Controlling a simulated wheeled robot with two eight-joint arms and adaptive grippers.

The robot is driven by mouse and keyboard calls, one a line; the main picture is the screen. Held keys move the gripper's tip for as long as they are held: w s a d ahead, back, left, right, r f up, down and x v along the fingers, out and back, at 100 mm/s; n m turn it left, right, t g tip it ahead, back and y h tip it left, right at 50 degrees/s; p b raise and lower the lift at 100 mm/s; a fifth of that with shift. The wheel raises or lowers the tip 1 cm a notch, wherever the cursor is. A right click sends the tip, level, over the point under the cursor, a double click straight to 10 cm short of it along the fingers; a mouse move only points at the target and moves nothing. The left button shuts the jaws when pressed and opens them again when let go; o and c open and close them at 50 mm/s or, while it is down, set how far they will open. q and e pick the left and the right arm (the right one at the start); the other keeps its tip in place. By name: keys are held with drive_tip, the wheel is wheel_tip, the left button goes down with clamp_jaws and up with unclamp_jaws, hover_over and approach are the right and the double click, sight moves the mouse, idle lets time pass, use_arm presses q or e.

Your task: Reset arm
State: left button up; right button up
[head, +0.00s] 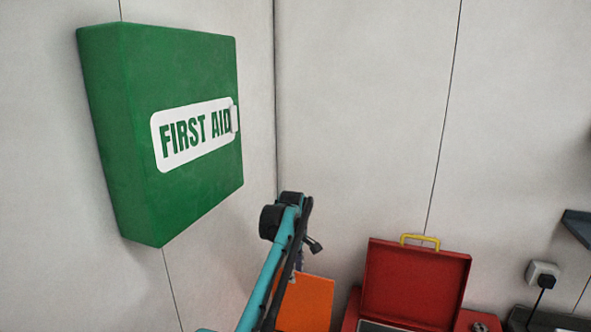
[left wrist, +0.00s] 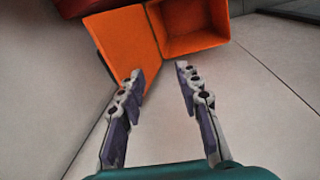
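My left arm reaches up from the bottom middle of the head view. Its gripper is hard to make out there, partly hidden by the arm's own teal and black links. In the left wrist view my left gripper (left wrist: 160,72) shows two grey and purple fingers spread apart with nothing between them. Beyond the fingertips stands an open orange box (left wrist: 193,50) with its orange lid (left wrist: 122,38) folded out to the left. An orange panel (head: 308,303) also shows behind my arm in the head view. My right gripper is in neither view.
A green first aid box (head: 190,180) hangs on the left wall. An open red case (head: 415,285) with a yellow handle (head: 420,241) stands right of my arm. A socket with a black plug (head: 545,280) and a dark shelf edge (head: 578,227) are at far right.

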use_arm(q)
drive_tip(key=s+a+r+m+t+b, duration=0.1)
drive_tip(key=s+a+m+b, duration=0.2)
drive_tip(key=s+a, duration=0.35)
drive_tip(key=s+a+r+m+t+b, duration=0.1)
drive_tip(key=s+a+m+t+b, duration=0.2)
drive_tip(key=s, duration=0.7)
drive_tip(key=s+a+f+m+b, duration=0.3)
drive_tip(key=s+a+f, duration=0.1)
drive_tip(key=s+f, duration=0.5)
drive_tip(key=s+a+f+m+t+b, duration=0.1)
drive_tip(key=s+a+f+m+b, duration=0.2)
drive_tip(key=s+f, duration=0.6)
drive_tip(key=s+a, duration=0.1)
drive_tip(key=s, duration=0.4)
drive_tip(key=shift+s+f+m+t, duration=0.2)
drive_tip(key=shift+f+m+t, duration=0.05)
drive_tip(key=shift+m+t, duration=0.05)
drive_tip(key=shift+a, duration=0.1)
